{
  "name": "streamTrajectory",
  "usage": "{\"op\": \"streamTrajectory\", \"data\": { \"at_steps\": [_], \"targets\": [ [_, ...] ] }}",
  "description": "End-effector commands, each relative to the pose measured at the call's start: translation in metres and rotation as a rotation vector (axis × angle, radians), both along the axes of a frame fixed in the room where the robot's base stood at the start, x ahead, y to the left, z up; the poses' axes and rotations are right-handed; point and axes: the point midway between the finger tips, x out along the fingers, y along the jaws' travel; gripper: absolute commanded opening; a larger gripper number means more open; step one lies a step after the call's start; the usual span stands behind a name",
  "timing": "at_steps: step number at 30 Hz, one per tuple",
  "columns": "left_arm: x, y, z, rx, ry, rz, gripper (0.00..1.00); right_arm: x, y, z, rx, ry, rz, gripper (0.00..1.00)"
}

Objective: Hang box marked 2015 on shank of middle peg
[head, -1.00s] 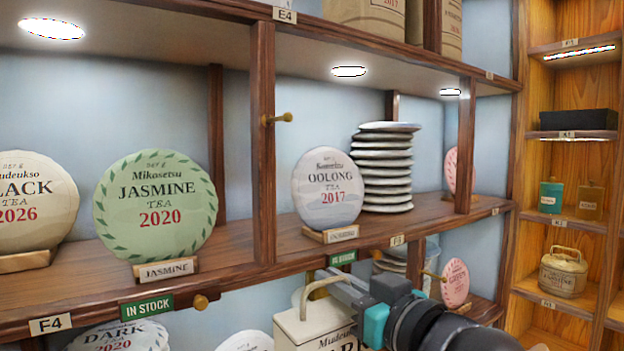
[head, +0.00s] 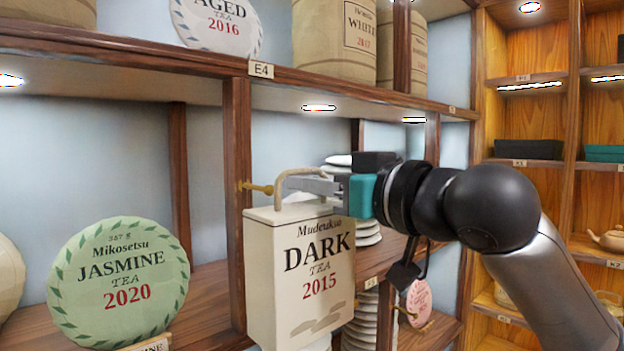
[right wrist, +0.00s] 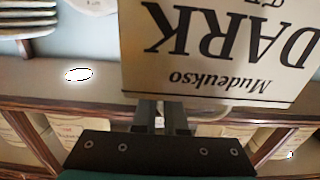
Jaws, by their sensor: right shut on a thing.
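The box marked 2015 (head: 300,275) is a cream "Dark Tea" box with a curved handle (head: 283,180) on top. My right gripper (head: 312,185) is shut on the handle, and the box hangs upright below it. In the right wrist view the box (right wrist: 215,60) shows upside down beyond the fingers (right wrist: 163,118). A brass peg (head: 257,188) sticks out from the wooden post just left of the handle. Its knob is close to the handle's left side; I cannot tell whether they touch. Another peg (head: 405,312) shows lower right. My left gripper is not in view.
A green Jasmine 2020 cake (head: 120,283) stands on the shelf left of the box. Stacked white discs (head: 367,232) are behind the box and my gripper. The shelf board labelled E4 (head: 200,62) runs above. A pink cake (head: 419,303) stands lower right.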

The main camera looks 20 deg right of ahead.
Motion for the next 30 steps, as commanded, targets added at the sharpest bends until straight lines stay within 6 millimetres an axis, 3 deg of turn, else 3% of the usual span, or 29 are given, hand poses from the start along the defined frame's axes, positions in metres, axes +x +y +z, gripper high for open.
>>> {"op": "streamTrajectory", "data": {
  "at_steps": [30],
  "targets": [
    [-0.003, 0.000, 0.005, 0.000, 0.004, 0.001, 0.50, 0.058, 0.021, -0.004, 0.002, -0.003, 0.001, 0.00]
  ]
}}
